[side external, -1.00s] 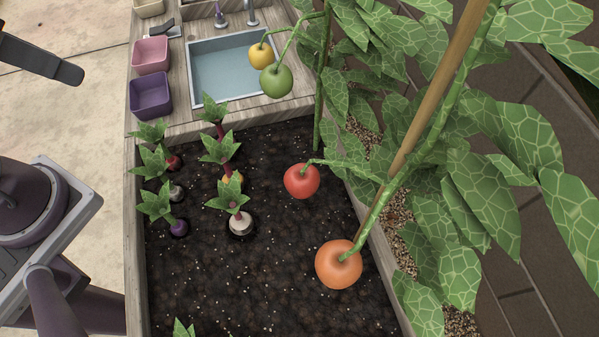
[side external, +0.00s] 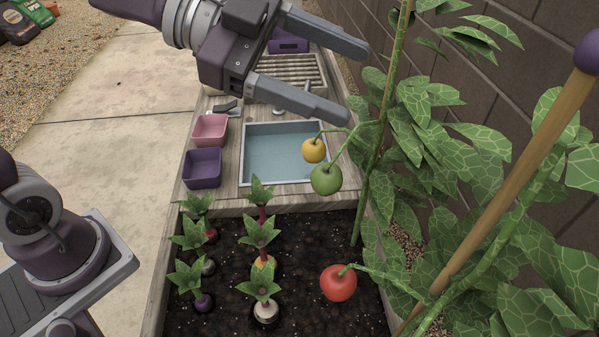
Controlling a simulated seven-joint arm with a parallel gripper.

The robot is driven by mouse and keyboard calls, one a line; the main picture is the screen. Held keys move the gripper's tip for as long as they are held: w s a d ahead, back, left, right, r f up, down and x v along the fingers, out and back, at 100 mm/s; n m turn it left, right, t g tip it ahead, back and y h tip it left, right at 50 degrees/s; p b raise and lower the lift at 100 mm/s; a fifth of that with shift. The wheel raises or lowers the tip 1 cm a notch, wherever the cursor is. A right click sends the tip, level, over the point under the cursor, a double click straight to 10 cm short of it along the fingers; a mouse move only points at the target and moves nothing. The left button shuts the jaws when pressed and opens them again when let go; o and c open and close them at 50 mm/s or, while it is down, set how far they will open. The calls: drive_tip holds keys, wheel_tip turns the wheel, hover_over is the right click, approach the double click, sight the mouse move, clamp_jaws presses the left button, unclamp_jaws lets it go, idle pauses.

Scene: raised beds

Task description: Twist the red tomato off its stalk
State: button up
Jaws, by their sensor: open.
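The red tomato (side external: 338,283) hangs on a green stalk at the lower middle right of the side external view, over the dark soil. Its stalk runs right to a plant on a wooden stake. My gripper (side external: 354,84) is at the top middle, its two grey fingers spread apart and pointing right. Nothing is between them. In the picture it is above the tomato and well apart from it, and not touching it.
A yellow tomato (side external: 313,150) and a green tomato (side external: 326,179) hang near the basin (side external: 285,155), between my gripper and the red one in the picture. Several leafy root vegetables stand left of it. The stake (side external: 520,165) and leaves crowd the right. Pink (side external: 210,130) and purple (side external: 202,168) tubs stand left.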

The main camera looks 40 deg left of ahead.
drive_tip(key=s+d+f+m+g+h, duration=0.1)
drive_tip(key=s+d+f+m+g, duration=0.15)
drive_tip(key=s+g, duration=0.5)
drive_tip(key=t, duration=0.1)
approach(337, 281)
drive_tip(key=d+f, duration=0.2)
drive_tip(key=shift+w+d+f+m, duration=0.15)
drive_tip(key=shift+w+f+m, duration=0.1)
drive_tip(key=shift+w+f, duration=0.1)
drive_tip(key=x, duration=0.7)
drive_tip(key=shift+d, duration=0.1)
drive_tip(key=shift+w, duration=0.1)
clamp_jaws()
drive_tip(key=shift+m, duration=1.2)
